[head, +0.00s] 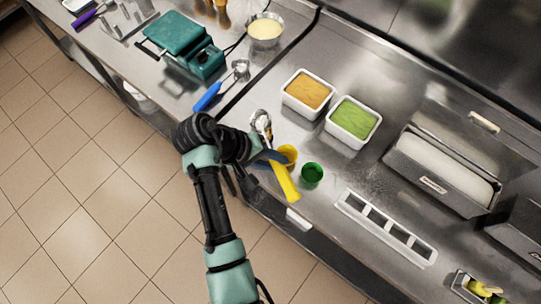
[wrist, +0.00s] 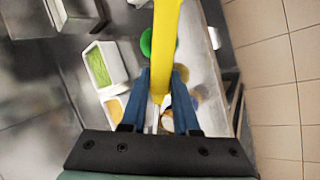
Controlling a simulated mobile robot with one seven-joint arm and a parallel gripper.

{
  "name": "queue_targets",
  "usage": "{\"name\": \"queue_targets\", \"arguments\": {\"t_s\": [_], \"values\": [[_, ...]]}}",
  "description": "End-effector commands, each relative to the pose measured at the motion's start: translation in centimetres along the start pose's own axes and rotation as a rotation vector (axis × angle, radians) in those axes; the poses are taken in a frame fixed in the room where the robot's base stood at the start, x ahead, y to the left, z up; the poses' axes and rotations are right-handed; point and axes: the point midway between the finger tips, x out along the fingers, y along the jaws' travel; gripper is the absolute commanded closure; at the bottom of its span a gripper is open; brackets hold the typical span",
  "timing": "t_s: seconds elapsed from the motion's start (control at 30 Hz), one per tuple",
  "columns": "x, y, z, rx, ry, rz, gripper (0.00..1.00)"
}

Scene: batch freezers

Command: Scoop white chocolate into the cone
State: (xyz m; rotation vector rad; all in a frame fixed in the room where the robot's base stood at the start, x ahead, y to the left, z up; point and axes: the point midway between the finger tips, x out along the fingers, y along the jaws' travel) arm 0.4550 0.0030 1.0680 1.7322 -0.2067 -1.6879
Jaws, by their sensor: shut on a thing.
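My gripper (head: 266,160) is shut on the yellow handle (head: 286,183) of a scoop. The metal scoop head (head: 261,123) points up and back, above the steel counter's front edge. In the wrist view, the yellow handle (wrist: 166,40) runs between my blue fingers (wrist: 162,75). A white tub with green contents (head: 352,122) and one with orange contents (head: 309,93) stand behind my gripper. A bowl of cream-coloured contents (head: 265,30) stands at the back. I cannot make out a cone or tell which container holds white chocolate.
A yellow cup (head: 289,154) and a green cup (head: 312,174) stand close beside my gripper. A blue-handled scoop (head: 208,97) lies left of it. A white rack with square openings (head: 386,227) lies to the right.

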Motion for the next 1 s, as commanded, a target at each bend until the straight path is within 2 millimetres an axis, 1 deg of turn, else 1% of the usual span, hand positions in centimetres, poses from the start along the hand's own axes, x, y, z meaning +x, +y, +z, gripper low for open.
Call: {"name": "queue_targets", "arguments": {"t_s": [0.03,0.2,0.37,0.53,0.6,0.7,1.0], "values": [[-0.2,0.6,0.0,0.002,-0.001,-0.065,1.00],[-0.4,1.3,0.1,-0.023,-0.003,-0.224,1.00],[-0.1,1.9,0.0,-0.038,-0.004,-0.388,1.00],[0.4,2.6,-0.1,-0.063,-0.002,-0.627,1.00],[-0.6,2.8,0.0,-0.073,0.000,-0.609,1.00],[-1.1,3.1,0.1,-0.072,-0.001,-0.606,1.00],[-1.5,3.4,0.1,-0.071,-0.002,-0.604,1.00]]}}
